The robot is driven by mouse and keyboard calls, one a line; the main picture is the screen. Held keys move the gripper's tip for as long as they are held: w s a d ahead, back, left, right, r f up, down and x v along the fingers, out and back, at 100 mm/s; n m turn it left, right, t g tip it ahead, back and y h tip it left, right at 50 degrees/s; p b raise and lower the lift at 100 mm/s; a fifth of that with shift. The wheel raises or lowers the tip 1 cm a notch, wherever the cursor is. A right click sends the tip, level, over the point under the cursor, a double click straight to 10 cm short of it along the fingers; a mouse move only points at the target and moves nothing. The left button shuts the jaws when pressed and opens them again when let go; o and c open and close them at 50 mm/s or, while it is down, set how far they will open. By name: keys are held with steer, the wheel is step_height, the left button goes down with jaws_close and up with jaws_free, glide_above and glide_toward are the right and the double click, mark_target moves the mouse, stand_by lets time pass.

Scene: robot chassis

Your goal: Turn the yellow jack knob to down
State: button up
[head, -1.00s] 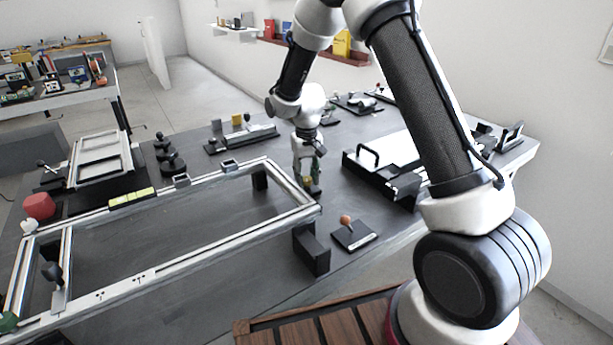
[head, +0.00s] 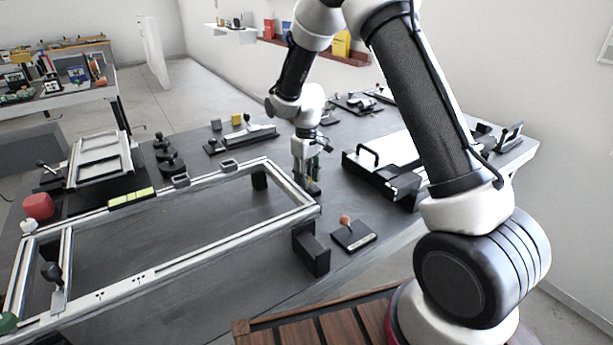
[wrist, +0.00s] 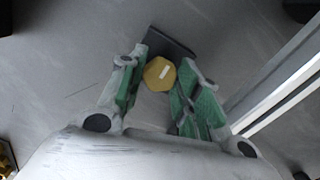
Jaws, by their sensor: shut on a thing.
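The yellow jack knob (wrist: 158,75) is a yellow round-cornered top with a short pale mark, seen from above in the wrist view. It sits on a dark base (wrist: 172,46) that shows behind it. My gripper (wrist: 160,82) points down with its green-padded fingers on both sides of the knob, shut on it. In the head view my gripper (head: 306,180) is beside the right end of the metal frame. There the fingers hide most or all of the knob.
The metal rail frame (head: 215,177) lies close left of my gripper. A black block (head: 311,253) and a plate with an orange-topped lever (head: 346,222) stand nearer. A black-handled unit (head: 368,156) is to the right.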

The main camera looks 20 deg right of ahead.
stand_by(0.3)
steer(key=o, duration=1)
step_height(320, 180, up, 12)
